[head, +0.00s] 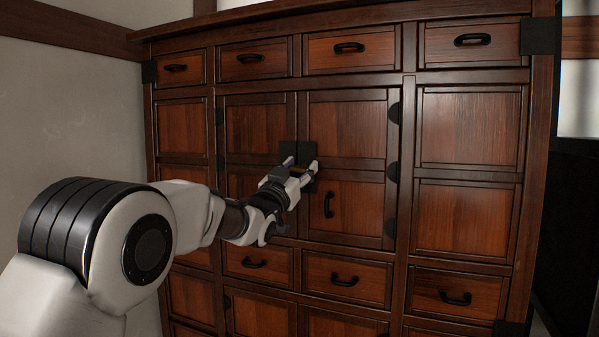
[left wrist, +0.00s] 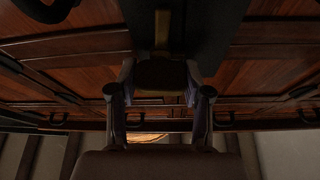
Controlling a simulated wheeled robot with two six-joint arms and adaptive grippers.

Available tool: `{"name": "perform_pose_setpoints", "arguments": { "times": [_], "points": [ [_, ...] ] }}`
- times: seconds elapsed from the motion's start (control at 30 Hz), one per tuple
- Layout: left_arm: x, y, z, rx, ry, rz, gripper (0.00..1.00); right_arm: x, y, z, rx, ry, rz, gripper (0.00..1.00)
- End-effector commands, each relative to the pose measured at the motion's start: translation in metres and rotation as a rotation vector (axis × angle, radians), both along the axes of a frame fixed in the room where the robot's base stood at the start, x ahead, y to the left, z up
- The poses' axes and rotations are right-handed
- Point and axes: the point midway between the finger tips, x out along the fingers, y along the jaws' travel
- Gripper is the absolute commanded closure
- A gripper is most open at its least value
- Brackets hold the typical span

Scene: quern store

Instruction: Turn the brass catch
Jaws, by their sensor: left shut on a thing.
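The brass catch (head: 299,169) shows as a small yellowish bit between my left fingertips, on a black plate (head: 312,150) where the cabinet's two middle doors meet. My left gripper (head: 302,167) reaches in from the left and is shut on the catch. In the left wrist view the catch (left wrist: 160,75) is a dark brass block between the two fingers, with a narrow brass strip in front of the black plate (left wrist: 205,25). The fingers hide part of it in the head view. Its exact angle is hard to tell. My right gripper is not in view.
The large wooden cabinet (head: 465,120) fills the view, with drawers and black handles. A vertical handle (head: 328,204) sits on the right middle door, just right of my gripper. Both middle doors look closed. A pale wall (head: 70,120) is at left.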

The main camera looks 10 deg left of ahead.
Motion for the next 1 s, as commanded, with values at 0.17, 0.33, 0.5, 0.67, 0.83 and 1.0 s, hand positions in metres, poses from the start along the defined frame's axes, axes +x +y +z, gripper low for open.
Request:
{"name": "perform_pose_setpoints", "arguments": {
  "times": [0.17,0.33,0.5,0.67,0.83,1.0],
  "points": [
    [-0.001,0.0,0.0,0.13,-0.027,0.001,0.86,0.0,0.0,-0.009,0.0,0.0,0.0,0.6],
    [-0.001,0.0,0.001,0.284,-0.053,0.001,0.86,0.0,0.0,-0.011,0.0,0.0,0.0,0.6],
    [-0.001,-0.001,0.002,0.444,-0.079,0.001,0.86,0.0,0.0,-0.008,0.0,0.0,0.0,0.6],
    [-0.001,-0.002,0.003,0.595,-0.105,0.0,0.86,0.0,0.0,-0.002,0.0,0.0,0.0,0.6],
    [-0.001,-0.002,0.003,0.755,-0.133,0.0,0.86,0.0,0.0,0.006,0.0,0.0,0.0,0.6],
    [-0.001,-0.003,0.003,0.915,-0.159,-0.001,0.86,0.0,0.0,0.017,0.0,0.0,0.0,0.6]
  ]
}}
